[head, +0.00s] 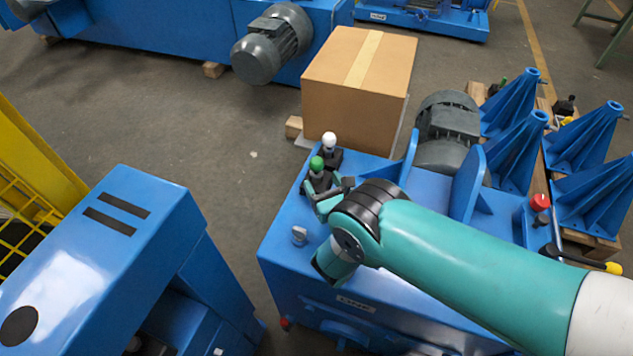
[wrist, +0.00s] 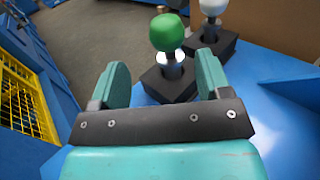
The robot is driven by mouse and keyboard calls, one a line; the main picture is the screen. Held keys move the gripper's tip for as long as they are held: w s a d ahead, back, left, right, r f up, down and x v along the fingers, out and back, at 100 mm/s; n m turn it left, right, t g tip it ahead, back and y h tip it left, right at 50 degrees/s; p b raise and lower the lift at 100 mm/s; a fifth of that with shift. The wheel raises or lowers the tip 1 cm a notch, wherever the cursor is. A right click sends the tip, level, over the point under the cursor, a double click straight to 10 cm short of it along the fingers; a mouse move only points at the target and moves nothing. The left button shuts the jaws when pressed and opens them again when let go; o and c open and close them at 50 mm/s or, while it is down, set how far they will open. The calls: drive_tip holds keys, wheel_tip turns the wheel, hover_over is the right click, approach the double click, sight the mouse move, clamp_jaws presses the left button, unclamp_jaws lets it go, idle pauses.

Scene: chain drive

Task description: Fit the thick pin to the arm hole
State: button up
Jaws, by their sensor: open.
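Two knobbed pins stand upright in black blocks on the blue machine top. One has a green knob (head: 316,163), which also shows in the wrist view (wrist: 166,33); the other has a white knob (head: 329,140), also in the wrist view (wrist: 213,7). I cannot tell for sure which is the thick pin. My gripper (head: 328,193) is open, low beside the green-knobbed pin. In the wrist view its two teal fingers (wrist: 163,62) are spread, with the green-knobbed pin beyond and between them. Nothing is held. I cannot make out the arm hole.
A small silver round part (head: 299,235) stands on the blue machine top (head: 285,250) near its left edge. Blue upright plates (head: 467,183) and a grey motor (head: 447,130) stand to the right. A cardboard box (head: 355,95) is behind. A blue cabinet (head: 100,270) is at left.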

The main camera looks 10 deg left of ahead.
sight(320, 169)
drive_tip(key=shift+w+a+f+b, duration=0.3)
drive_tip(key=shift+w+b, duration=0.15)
drive_tip(key=shift+b, duration=2.2)
drive_tip(key=shift+w+d+r+b, duration=0.1)
drive_tip(key=shift+r+b, duration=0.25)
drive_tip(key=shift+b, duration=0.55)
drive_tip(key=shift+w+a+r, duration=0.2)
drive_tip(key=shift+w+a, duration=0.05)
drive_tip(key=shift+w, duration=0.45)
drive_tip(key=shift+w+a+r, duration=0.2)
drive_tip(key=shift+w, duration=0.45)
drive_tip(key=shift+x, duration=1.2)
drive_tip(key=shift+f, duration=0.1)
drive_tip(key=c, duration=1.2)
